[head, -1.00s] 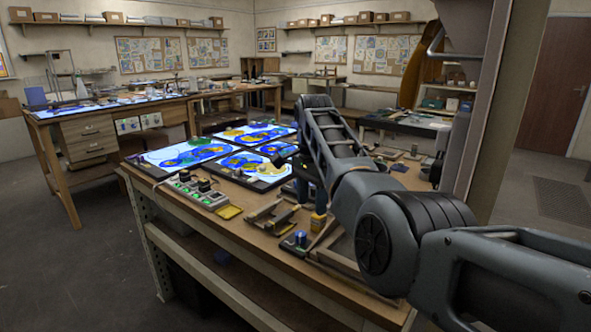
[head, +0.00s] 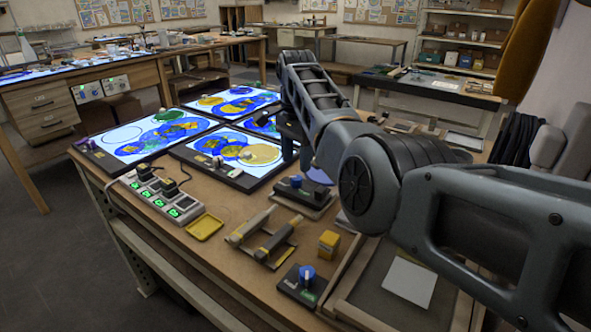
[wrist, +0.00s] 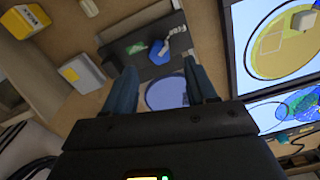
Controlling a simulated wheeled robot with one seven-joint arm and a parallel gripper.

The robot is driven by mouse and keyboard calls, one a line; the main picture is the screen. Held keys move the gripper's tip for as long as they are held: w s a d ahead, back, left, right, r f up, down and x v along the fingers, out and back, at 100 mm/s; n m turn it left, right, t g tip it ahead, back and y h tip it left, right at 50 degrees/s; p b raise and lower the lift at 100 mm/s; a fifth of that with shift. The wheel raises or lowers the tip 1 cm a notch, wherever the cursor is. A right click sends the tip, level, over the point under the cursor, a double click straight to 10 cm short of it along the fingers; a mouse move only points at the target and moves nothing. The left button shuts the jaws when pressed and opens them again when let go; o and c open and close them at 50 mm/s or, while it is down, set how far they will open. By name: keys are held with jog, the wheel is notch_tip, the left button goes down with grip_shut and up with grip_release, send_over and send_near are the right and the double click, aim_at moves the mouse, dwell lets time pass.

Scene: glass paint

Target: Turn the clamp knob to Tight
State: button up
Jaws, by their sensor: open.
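A blue knob (head: 296,181) sits on a dark block near the light panels, just below my gripper (head: 297,160). In the wrist view a blue knob (wrist: 157,52) with a white pointer stands on a dark plate beside a green mark. My gripper (wrist: 162,88) is open and empty there, its two blue-grey fingers apart, with the knob ahead of them and not between them. A pale blue disc (wrist: 166,92) shows between the fingers. A second blue knob (head: 306,272) sits on a dark base with a green label at the table's front. Label words are unreadable.
Lit panels with coloured glass (head: 152,138) lie at the back left. A power strip (head: 162,196), a yellow tray (head: 205,227), metal bars (head: 262,237) and a yellow box (head: 328,243) stand in front. Bare tabletop (head: 235,205) lies between them.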

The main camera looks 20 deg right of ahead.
aim_at(296, 178)
jog(key=shift+f, duration=2.55)
jog(key=c, duration=1.1)
jog(key=shift+o, duration=0.2)
